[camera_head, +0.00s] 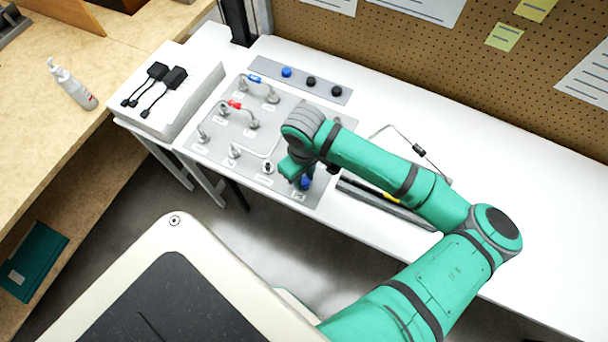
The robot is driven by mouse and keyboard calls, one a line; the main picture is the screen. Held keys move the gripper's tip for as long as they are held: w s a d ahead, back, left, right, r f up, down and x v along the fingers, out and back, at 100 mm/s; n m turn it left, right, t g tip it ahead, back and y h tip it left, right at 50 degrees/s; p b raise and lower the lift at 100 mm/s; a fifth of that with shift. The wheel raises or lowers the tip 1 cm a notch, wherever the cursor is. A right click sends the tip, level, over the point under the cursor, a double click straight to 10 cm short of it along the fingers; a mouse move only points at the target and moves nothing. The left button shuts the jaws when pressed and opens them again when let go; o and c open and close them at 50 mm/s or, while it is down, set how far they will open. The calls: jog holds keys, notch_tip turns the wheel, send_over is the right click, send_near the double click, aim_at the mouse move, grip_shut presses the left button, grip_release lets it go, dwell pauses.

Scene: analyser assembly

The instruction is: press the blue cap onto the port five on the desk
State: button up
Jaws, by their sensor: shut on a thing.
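My green arm reaches over the grey port panel (215,146) on the white desk. My gripper (305,176) points down near the panel's front right corner and is shut on a blue cap (306,183). The cap is at or just above the panel; I cannot tell whether it touches a port. The port beneath is hidden by the cap and gripper, and the small labels are too small to read. Other ports on the panel carry looped tubes, one with a blue sleeve (255,78) and one with a red sleeve (235,105).
A grey strip behind the panel holds another blue cap (287,72) and two black caps (311,81). A white box (190,85) with black connectors stands left. A dark tray (375,205) lies right of the gripper. A pegboard (400,60) bounds the back. The desk's far right is clear.

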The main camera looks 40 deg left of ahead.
jog(key=shift+f, duration=0.15)
jog(key=o, duration=1.1)
jog(key=shift+c, duration=0.2)
notch_tip(320, 180, up, 11)
jog(key=shift+f, duration=0.15)
